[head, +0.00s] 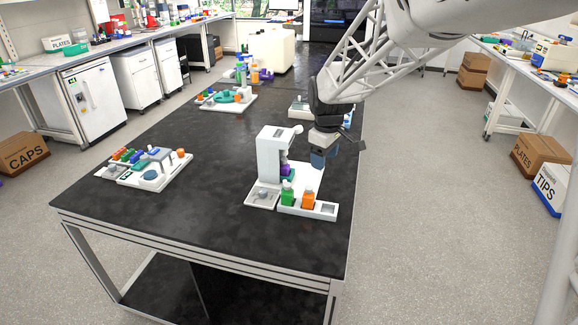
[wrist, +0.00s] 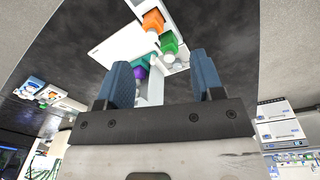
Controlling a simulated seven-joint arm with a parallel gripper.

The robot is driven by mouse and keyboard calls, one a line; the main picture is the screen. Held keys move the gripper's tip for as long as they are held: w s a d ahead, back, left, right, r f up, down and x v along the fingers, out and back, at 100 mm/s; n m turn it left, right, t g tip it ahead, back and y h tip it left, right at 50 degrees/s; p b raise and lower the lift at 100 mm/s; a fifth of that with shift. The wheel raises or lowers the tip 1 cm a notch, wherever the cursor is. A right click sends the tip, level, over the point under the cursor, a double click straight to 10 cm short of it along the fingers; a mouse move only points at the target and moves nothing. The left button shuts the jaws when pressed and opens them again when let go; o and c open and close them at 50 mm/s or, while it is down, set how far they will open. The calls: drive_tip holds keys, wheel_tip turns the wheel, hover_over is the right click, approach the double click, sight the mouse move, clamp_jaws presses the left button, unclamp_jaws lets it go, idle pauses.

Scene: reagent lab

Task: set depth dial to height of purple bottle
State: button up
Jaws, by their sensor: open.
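A white upright device (head: 272,158) stands near the front right of the black table. A purple bottle (head: 287,170) sits under its head and also shows between my fingers in the wrist view (wrist: 141,72), partly hidden. A white round knob (head: 298,129) sticks out at the device's top right. A small grey part (head: 262,194) lies on a white pad at its front left. I cannot tell which of these is the depth dial. My gripper (head: 324,158) is open and empty, just right of the device, its blue fingers apart in the wrist view (wrist: 165,80).
A green bottle (head: 287,196) and an orange bottle (head: 308,199) stand in a white tray (head: 328,209) before the device. Another loaded tray (head: 128,180) sits at the left, and one (head: 226,106) farther back. The table's front middle is clear.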

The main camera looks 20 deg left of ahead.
sight(263, 191)
drive_tip(key=w+a+f+n, duration=0.1)
drive_tip(key=w+a+f, duration=0.1)
drive_tip(key=a, duration=0.2)
drive_tip(key=w+a+f+n, duration=0.1)
drive_tip(key=w+a+f, duration=0.1)
drive_tip(key=a+f, duration=0.1)
drive_tip(key=w+a+f+n, duration=0.1)
drive_tip(key=a+f, duration=0.2)
drive_tip(key=a, duration=0.2)
drive_tip(key=shift+w+a+n, duration=0.2)
drive_tip(key=shift+w+n, duration=0.1)
drive_tip(key=shift+w, duration=0.1)
drive_tip(key=a+f+n, duration=0.1)
drive_tip(key=a+f, duration=0.1)
drive_tip(key=a, duration=0.1)
drive_tip(key=w+a+f+n, duration=0.1)
drive_tip(key=a+f, duration=0.1)
drive_tip(key=a, duration=0.1)
drive_tip(key=w+a+f, duration=0.1)
drive_tip(key=a+f, duration=0.1)
drive_tip(key=a, duration=0.1)
drive_tip(key=shift+w+a+f+n+g, duration=0.15)
drive_tip(key=shift+f+n+g, duration=0.25)
drive_tip(key=shift+f, duration=3.95)
drive_tip(key=shift+c, duration=0.4)
drive_tip(key=c, duration=0.8)
drive_tip(key=shift+c, duration=0.2)
